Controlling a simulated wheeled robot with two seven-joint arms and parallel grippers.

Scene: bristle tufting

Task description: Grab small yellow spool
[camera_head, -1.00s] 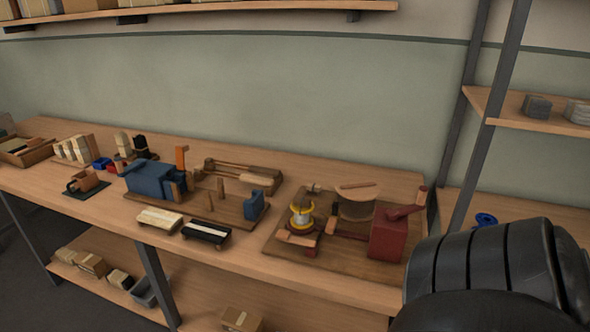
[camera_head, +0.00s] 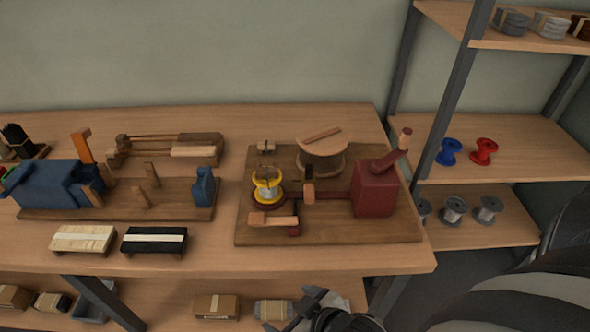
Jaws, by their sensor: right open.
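The small yellow spool (camera_head: 267,193) stands on a wooden board (camera_head: 400,233) on the bench, with pale wire or thread around its middle. It sits left of a dark red block (camera_head: 374,190) with a wooden handle. My right gripper (camera_head: 294,310) shows at the bottom edge, below and in front of the bench edge, apart from the spool. It is open and nothing shows between its fingers. My left gripper is out of view.
A large wooden-topped reel (camera_head: 322,160) stands behind the spool. A blue clamp device (camera_head: 58,186) and two brushes, pale (camera_head: 83,239) and black (camera_head: 154,240), lie to the left. Shelves at right hold a blue spool (camera_head: 448,152), a red spool (camera_head: 484,151) and grey spools.

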